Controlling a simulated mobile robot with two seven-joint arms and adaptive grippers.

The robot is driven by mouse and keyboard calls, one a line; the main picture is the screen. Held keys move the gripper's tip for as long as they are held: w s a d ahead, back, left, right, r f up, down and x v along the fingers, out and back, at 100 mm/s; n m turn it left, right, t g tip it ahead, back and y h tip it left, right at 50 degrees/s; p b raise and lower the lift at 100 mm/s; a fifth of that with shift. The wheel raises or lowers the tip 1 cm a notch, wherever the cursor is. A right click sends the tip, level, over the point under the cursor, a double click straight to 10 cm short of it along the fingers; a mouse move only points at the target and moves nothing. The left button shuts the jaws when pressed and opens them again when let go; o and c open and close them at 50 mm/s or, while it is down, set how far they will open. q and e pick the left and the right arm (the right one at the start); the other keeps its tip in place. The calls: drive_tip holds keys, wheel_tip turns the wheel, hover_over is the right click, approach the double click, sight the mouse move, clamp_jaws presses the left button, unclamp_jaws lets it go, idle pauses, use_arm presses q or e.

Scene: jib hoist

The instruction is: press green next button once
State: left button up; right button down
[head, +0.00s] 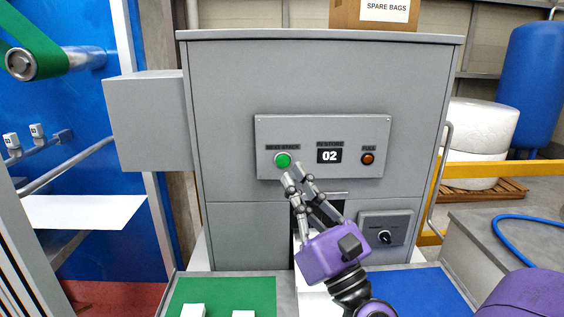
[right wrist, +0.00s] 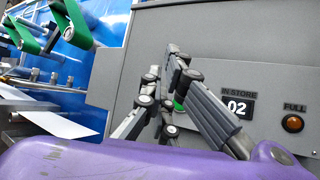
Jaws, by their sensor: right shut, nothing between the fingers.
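The green button (head: 282,160) is at the left of a light grey panel (head: 345,125) on the front of a grey cabinet. A label above it seems to read "NEXT STACK". In the right wrist view the green button (right wrist: 179,104) is mostly hidden behind the fingers. My right gripper (head: 296,176) is purple with grey fingers, shut and empty. Its fingertips are just below and right of the button in the head view; I cannot tell whether they touch the panel. It also shows in the right wrist view (right wrist: 174,62). My left gripper is not in view.
A display reading "02" (head: 329,155) and an orange "FULL" lamp (head: 368,158) share the panel. A black knob (head: 385,237) is lower right. A grey box (head: 148,120) juts out left. Green (head: 250,292) and blue (head: 425,290) mats lie in front.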

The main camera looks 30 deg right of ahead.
sight(283, 161)
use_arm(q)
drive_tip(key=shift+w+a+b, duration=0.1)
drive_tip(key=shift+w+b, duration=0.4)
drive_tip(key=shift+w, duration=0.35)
use_arm(e)
drive_tip(key=w+d, duration=0.4)
drive_tip(key=w, duration=0.3)
drive_tip(key=shift+w+d, duration=0.2)
drive_tip(key=shift+d, duration=0.05)
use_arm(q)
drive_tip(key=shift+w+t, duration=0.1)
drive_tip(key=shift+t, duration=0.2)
use_arm(e)
drive_tip(key=shift+w, duration=0.1)
drive_tip(key=shift+w+d, duration=0.2)
drive_tip(key=shift+w, duration=0.1)
